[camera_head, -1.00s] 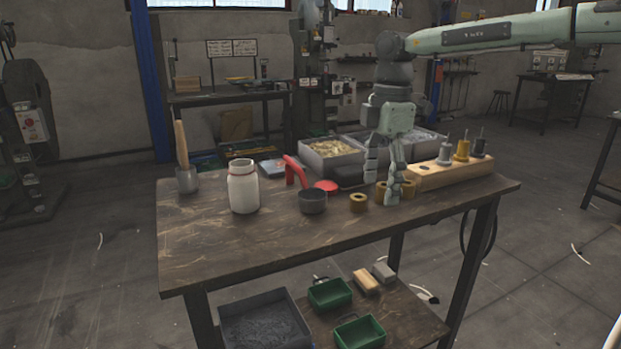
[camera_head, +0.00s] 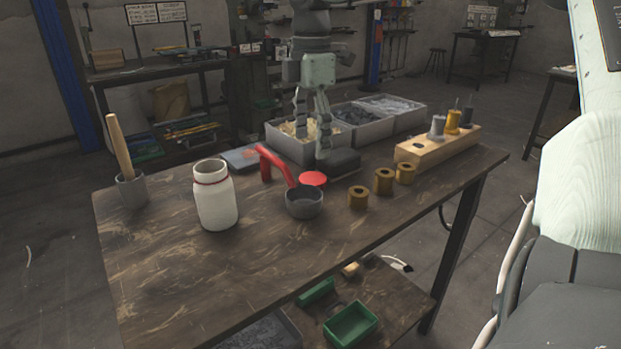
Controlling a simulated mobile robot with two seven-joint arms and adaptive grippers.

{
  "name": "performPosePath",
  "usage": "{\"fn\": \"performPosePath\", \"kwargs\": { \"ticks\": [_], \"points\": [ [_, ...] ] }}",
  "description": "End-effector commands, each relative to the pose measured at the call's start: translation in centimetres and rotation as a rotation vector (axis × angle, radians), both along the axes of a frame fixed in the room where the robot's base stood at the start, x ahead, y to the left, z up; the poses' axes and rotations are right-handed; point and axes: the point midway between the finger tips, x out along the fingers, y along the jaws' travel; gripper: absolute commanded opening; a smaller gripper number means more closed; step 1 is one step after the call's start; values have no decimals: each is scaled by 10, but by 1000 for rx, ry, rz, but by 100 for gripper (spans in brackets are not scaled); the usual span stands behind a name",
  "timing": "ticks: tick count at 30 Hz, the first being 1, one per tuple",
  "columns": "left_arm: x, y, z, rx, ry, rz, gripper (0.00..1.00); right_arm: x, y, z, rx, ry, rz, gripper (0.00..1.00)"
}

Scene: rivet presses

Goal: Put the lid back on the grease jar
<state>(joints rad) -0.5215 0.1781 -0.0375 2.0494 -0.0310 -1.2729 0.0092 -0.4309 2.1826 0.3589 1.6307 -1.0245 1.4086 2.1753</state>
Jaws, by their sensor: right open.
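The grease jar (camera_head: 215,203) is a white jar with a red ring at its neck. It stands upright and open on the left half of the workbench. A flat red disc, the lid (camera_head: 312,178), lies on the bench right of the jar, just behind a dark grey cup. My right gripper (camera_head: 313,145) points down with its fingers apart and nothing between them. It is above and slightly behind the lid, in front of a grey bin. My left gripper is not in view.
Brass bushings (camera_head: 383,181), a wooden block with plugs (camera_head: 437,147) and grey bins (camera_head: 358,128) are to the right and behind. The bench front (camera_head: 210,280) is clear.

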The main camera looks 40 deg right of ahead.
Motion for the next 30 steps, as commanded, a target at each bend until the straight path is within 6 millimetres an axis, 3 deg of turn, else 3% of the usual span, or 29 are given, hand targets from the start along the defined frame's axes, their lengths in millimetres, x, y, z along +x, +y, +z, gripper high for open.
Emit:
{"fn": "performPosePath", "kwargs": {
  "ticks": [7, 17, 20, 25, 30],
  "points": [
    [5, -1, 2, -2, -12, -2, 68, 0, 0, -24, 2, 2, 1, 73],
    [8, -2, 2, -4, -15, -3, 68, 0, -1, -28, 1, 2, 0, 73],
    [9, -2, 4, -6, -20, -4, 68, 0, -4, -40, 3, 4, -1, 73],
    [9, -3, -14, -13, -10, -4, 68, 0, -8, -66, 2, 5, 0, 73],
    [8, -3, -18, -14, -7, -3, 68, 1, -7, -77, 0, 1, 0, 73]
  ]
}}
